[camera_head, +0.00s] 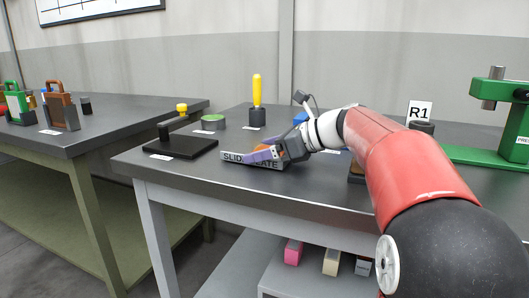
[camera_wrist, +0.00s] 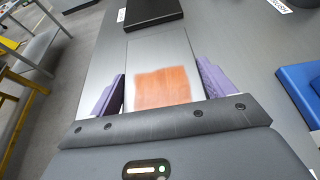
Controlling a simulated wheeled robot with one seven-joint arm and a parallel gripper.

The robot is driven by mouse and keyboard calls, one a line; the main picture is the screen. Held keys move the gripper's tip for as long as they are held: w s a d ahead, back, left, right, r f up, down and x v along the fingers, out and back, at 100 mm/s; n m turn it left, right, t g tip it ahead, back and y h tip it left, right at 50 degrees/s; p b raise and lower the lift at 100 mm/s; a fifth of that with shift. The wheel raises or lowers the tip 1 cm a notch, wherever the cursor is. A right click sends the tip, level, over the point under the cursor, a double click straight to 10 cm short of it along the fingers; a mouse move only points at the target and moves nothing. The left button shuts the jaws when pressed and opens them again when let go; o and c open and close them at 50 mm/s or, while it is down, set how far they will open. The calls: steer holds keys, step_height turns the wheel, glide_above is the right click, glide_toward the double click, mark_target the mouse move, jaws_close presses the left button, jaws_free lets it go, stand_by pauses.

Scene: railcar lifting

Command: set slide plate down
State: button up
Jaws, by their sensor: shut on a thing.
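The slide plate (camera_head: 233,157) is a grey flat block with its name lettered on the side facing the head camera. In the wrist view the slide plate (camera_wrist: 158,52) shows a bare metal top with an orange patch. My gripper (camera_head: 262,154) has purple fingers and is shut on the plate. In the wrist view the fingers of my gripper (camera_wrist: 163,92) lie along its two long sides. The plate is at the front part of the dark table (camera_head: 225,182). I cannot tell whether it touches the tabletop or hangs just above it.
A black base with a post (camera_head: 180,145) stands left of the plate. A blue object (camera_wrist: 302,86) lies to the right in the wrist view. A green press (camera_head: 480,157) stands at the right.

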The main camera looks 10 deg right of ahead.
steer(key=shift+f, duration=0.1)
steer(key=o, duration=1.1)
steer(key=shift+s+d+r, duration=0.1)
steer(key=shift+d+r, duration=0.1)
steer(key=shift+r, duration=0.05)
steer(key=p+v, duration=0.1)
steer(key=v, duration=1)
steer(key=shift+s+d, duration=0.2)
